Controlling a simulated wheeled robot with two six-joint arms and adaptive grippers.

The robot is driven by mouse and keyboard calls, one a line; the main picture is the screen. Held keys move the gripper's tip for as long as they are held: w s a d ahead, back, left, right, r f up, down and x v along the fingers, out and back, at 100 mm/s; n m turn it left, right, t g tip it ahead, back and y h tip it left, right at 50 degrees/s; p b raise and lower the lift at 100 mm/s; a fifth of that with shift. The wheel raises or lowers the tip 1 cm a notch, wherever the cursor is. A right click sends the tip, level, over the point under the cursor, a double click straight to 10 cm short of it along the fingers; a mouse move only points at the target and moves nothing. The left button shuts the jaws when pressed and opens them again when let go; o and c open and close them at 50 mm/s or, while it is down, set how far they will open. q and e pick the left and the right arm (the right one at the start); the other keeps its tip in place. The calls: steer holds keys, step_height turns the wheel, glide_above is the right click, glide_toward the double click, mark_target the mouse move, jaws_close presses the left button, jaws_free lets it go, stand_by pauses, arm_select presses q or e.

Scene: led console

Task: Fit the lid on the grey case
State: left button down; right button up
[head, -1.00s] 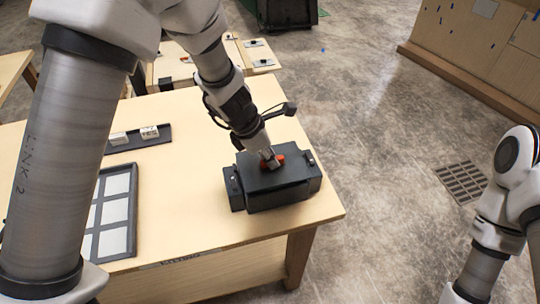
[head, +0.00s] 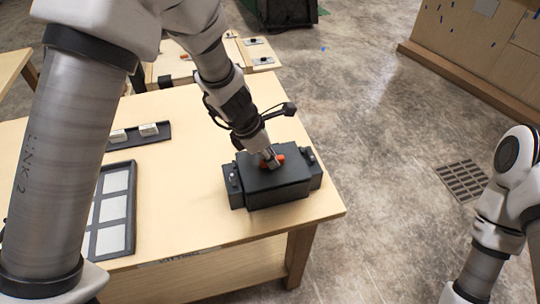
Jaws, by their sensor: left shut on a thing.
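The grey case (head: 278,199) stands near the right front corner of the wooden table, with a latch block on each end. The dark lid (head: 262,180) lies on top of the case and looks about level; whether it is fully seated I cannot tell. An orange-red handle (head: 280,158) shows at the top of the lid. My left gripper (head: 271,162) points down from above and is shut on this handle, hiding part of it. My right arm is at the right edge, but its gripper is out of view.
A dark tray with white panels (head: 130,210) lies on the table (head: 190,200) to the left of the case. A small dark tray (head: 125,141) with light blocks is behind it. The table's front and right edges are close to the case.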

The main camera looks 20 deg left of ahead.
arm_select(q)
steer(key=shift+f+b, duration=0.3)
steer(key=shift+f, duration=0.05)
stand_by(0.4)
steer(key=c, duration=1.1)
jaws_free()
steer(key=shift+o, duration=0.2)
steer(key=v, duration=1.2)
